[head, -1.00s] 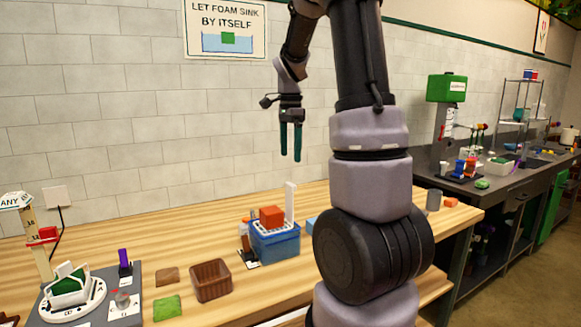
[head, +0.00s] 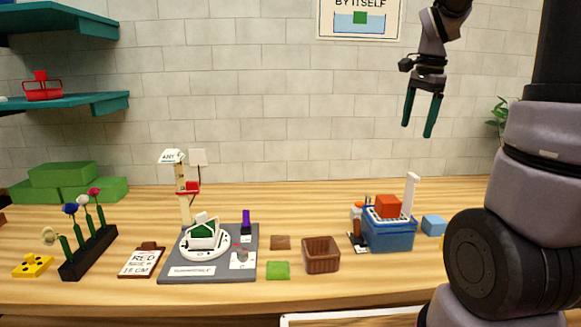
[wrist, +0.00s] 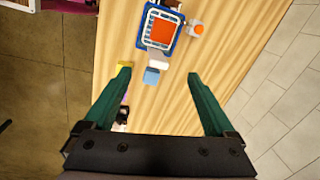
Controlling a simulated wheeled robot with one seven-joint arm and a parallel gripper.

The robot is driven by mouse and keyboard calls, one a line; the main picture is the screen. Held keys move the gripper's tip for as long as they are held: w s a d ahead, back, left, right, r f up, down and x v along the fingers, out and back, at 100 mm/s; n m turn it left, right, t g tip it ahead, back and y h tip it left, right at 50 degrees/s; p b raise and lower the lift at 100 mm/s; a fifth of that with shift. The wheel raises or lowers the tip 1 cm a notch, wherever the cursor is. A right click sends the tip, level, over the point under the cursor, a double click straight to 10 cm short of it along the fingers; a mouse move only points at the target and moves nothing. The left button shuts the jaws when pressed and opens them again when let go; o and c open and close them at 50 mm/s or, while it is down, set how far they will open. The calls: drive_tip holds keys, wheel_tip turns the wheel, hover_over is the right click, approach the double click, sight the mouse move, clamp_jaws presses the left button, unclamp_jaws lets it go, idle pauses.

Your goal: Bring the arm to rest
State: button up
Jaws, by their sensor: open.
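My gripper (head: 421,116) hangs in the air above the right part of the wooden table (head: 330,287), fingers pointing down. Its two green fingers are apart, with nothing between them in the head view. In the wrist view my gripper (wrist: 158,88) is also open and empty, high over the table. Below it the wrist view shows the blue bin with a red-orange block on top (wrist: 163,29) and a light blue block (wrist: 151,76). My arm rises at the right of the head view.
The blue bin (head: 390,236) with its white upright post stands at the right of the table. A brown basket (head: 321,256), a grey station board (head: 166,276), a clipboard (head: 141,261) and a black flower rack (head: 88,255) stand to its left. Teal shelves (head: 62,104) are at upper left.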

drive_tip(key=s+a+r+n+t, duration=0.2)
drive_tip(key=s+a+n, duration=0.3)
drive_tip(key=s, duration=0.3)
drive_tip(key=s+a+r+n+t+y, duration=0.1)
drive_tip(key=s+a+r+n+t, duration=0.1)
drive_tip(key=s+a+n, duration=0.3)
drive_tip(key=s+n+t, duration=0.1)
drive_tip(key=s, duration=0.2)
drive_tip(key=shift+s+a+r+t, duration=0.15)
drive_tip(key=shift+a+r+t, duration=0.05)
drive_tip(key=shift+r+t, duration=0.2)
